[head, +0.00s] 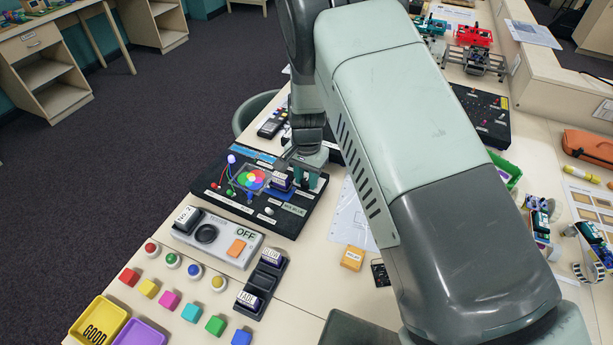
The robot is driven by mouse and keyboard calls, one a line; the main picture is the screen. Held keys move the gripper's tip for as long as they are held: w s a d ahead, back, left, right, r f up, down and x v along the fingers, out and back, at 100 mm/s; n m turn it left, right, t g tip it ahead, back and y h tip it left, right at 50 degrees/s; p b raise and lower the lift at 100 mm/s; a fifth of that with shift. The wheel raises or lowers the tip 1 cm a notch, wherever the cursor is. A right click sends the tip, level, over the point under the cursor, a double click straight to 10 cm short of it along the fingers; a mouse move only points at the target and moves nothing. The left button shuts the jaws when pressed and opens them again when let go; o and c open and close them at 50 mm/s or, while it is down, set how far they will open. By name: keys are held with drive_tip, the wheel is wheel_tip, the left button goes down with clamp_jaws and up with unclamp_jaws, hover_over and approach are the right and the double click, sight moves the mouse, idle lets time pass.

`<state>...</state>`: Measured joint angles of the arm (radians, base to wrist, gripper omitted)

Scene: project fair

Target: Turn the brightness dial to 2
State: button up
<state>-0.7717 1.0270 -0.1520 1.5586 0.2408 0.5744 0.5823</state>
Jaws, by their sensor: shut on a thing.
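The black light board (233,205) lies on the table, left of centre in the head view. It carries a multicoloured disc (252,180), small coloured lights and a dark blue labelled block (281,182). My gripper (307,181) points down at the right end of the board, just right of the block. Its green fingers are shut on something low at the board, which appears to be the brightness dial. The fingers hide the dial, and I cannot read its setting.
A grey box (226,247) with a dark round knob, an orange switch and an OFF label stands in front of the board. A dark rack (267,283) holds labelled blocks beside it. Coloured buttons and cubes lie further left. A yellow block (352,258) sits to the right.

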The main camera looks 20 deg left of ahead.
sight(307, 181)
drive_tip(key=n, duration=0.6)
idle(0.3)
drive_tip(key=shift+n, duration=0.3)
drive_tip(key=o, duration=1.1)
drive_tip(key=shift+a, duration=0.1)
drive_tip(key=shift+c, duration=0.2)
drive_tip(key=shift+r, duration=0.1)
wheel_tip(307, 181, up, 8)
drive_tip(key=shift+f, duration=0.15)
